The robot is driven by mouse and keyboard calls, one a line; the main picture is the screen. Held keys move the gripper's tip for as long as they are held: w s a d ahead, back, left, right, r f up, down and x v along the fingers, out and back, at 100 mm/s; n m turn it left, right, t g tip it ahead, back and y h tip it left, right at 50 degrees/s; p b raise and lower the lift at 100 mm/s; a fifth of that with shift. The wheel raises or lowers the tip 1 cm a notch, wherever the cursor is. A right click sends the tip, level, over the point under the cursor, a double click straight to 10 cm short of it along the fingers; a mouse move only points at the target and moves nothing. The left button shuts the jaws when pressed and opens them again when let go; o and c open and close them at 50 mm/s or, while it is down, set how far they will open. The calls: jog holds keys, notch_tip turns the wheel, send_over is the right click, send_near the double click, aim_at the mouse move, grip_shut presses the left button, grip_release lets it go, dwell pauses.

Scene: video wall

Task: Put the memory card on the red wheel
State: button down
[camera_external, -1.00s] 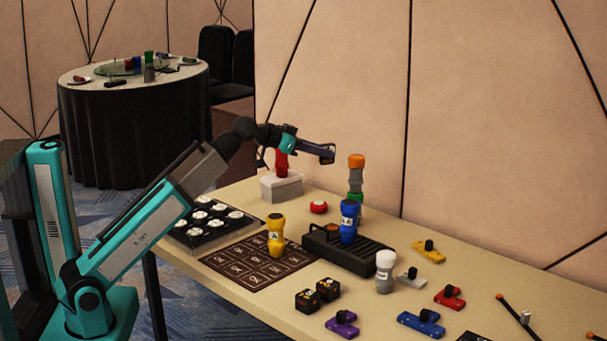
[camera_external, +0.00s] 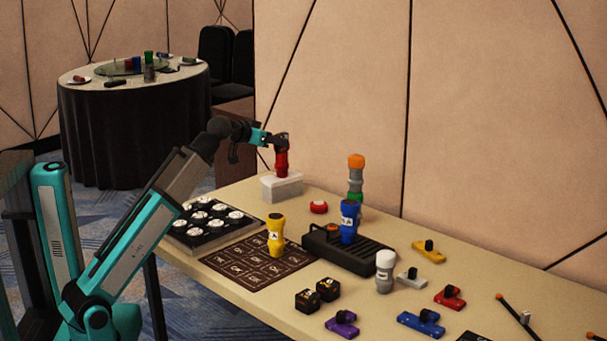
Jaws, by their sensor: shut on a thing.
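I cannot pick out a memory card or a wheel for certain. My gripper (camera_external: 283,143) is at the top of a red waisted cylinder (camera_external: 282,163) and appears shut on its upper end. The cylinder stands upright on a pale grey box (camera_external: 281,187) at the table's far side. A red round puck (camera_external: 319,207), a possible red wheel, lies on the table to the right of that box. A red T-shaped piece (camera_external: 449,298) with a black knob lies further right.
A yellow cylinder (camera_external: 276,238) stands on a dark square-marked mat (camera_external: 238,270). A blue cylinder (camera_external: 349,225) stands by a black ribbed block (camera_external: 372,258). Orange-topped (camera_external: 356,161) and white-topped (camera_external: 385,259) posts stand nearby. A black tray (camera_external: 183,236) holds white discs.

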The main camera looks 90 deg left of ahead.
notch_tip(320, 180, down, 17)
dwell(0.4)
jog(key=shift+w+a+r+p, duration=0.15)
jog(key=shift+r+p, duration=0.05)
jog(key=shift+p, duration=0.65)
jog(key=w+a+p, duration=0.1)
jog(key=p, duration=0.5)
jog(key=p, duration=0.5)
jog(key=shift+w+a, duration=0.15)
jog(key=shift+w, duration=0.15)
jog(key=p, duration=0.4)
jog(key=shift+w+f+p, duration=0.1)
jog(key=shift+f+p, duration=0.05)
jog(key=shift+p, duration=0.2)
jog(key=shift+w+a+f+p, duration=0.3)
jog(key=shift+w+a, duration=1.1)
jog(key=shift+w, duration=0.35)
jog(key=shift+w+a+f+p, duration=0.25)
jog(key=shift+w+a+p, duration=0.1)
jog(key=shift+w+a, duration=1.25)
jog(key=shift+w+a+f+p, duration=0.3)
jog(key=shift+w+a, duration=0.9)
jog(key=shift+w, duration=0.7)
